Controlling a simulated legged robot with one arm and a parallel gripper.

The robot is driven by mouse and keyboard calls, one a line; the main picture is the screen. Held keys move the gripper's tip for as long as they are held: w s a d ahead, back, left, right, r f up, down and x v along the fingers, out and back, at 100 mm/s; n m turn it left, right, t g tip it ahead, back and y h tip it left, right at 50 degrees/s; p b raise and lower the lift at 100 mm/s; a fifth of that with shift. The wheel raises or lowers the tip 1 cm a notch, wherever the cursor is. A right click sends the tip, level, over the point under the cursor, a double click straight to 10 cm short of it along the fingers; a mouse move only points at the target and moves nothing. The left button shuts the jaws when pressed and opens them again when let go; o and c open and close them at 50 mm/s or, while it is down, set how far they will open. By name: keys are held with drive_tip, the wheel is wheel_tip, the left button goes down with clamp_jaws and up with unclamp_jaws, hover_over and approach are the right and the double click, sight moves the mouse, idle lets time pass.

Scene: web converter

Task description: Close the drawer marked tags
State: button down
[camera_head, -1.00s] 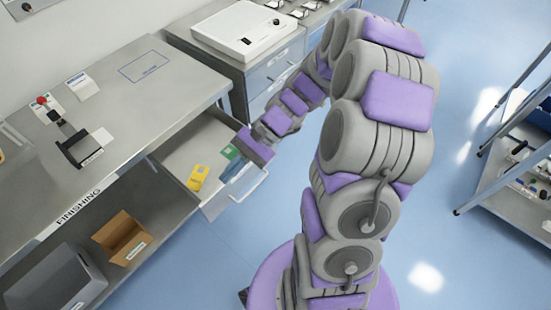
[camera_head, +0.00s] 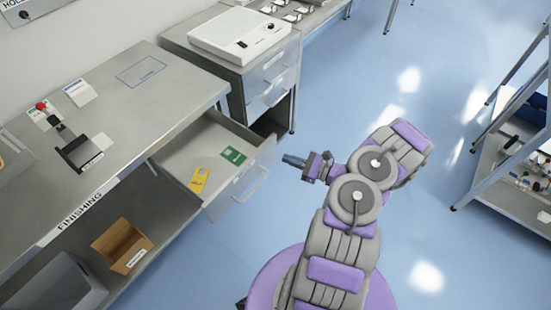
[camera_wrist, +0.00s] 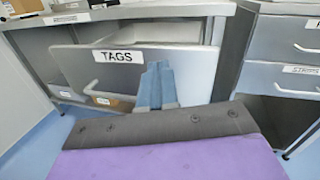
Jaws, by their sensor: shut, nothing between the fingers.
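The drawer marked TAGS (camera_wrist: 72,66) stands pulled out from under the finishing bench; its label faces me in the wrist view. In the head view the open drawer (camera_head: 243,177) holds a yellow tag (camera_head: 200,180) and a green tag (camera_head: 233,155). A bar handle (camera_head: 251,184) runs along its front. My gripper (camera_head: 286,159) is shut and empty, to the right of the drawer front and apart from it in the head view.
The finishing bench (camera_head: 150,108) has a stapler-like tool (camera_head: 78,150) on top and a cardboard box (camera_head: 122,246) on its lower shelf. A cabinet with closed drawers (camera_head: 268,78) stands behind the open drawer. Blue floor (camera_head: 330,100) is clear around my arm; a rack is at right.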

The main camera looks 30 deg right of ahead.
sight(271, 152)
drive_tip(key=s+d+f+m+t+h, duration=0.2)
drive_tip(key=s+d+f+m+h, duration=0.25)
drive_tip(key=f, duration=0.35)
drive_tip(key=b+x, duration=0.4)
drive_tip(key=x, duration=0.9)
drive_tip(key=shift+d, duration=0.1)
drive_tip(key=shift+w, duration=0.4)
drive_tip(key=shift+w+r, duration=0.1)
